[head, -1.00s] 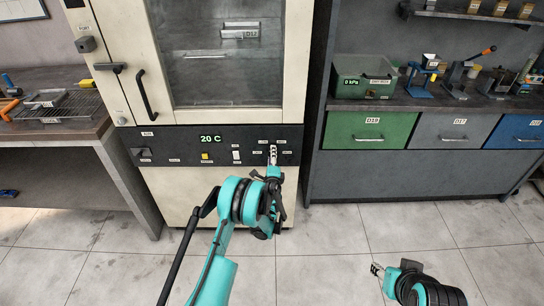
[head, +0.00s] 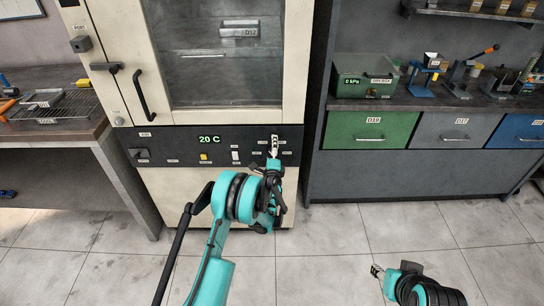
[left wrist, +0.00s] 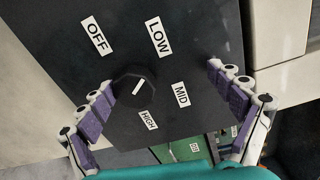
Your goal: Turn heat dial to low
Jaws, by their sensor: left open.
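The heat dial (left wrist: 135,86) is a round black knob with a slanted white mark, on a dark panel. The labels OFF (left wrist: 95,35), LOW (left wrist: 159,37), MID (left wrist: 181,95) and HIGH (left wrist: 148,120) surround it. The mark slants up to the right; I cannot tell exactly which label it indicates. My left gripper (left wrist: 160,78) is open, with the dial between its spread fingers, closer to the left one. In the head view this gripper (head: 274,146) covers the dial at the panel's right end. My right gripper (head: 377,271) is low over the floor, away from the panel; its jaws are too small to judge.
The cream oven cabinet (head: 102,65) has a display (head: 209,139) reading 20 C, a yellow button (head: 204,156) and a white switch (head: 235,155). A bench with a green drawer (head: 372,131) stands to the right. A rack (head: 60,105) lies on the left table. The floor in front is clear.

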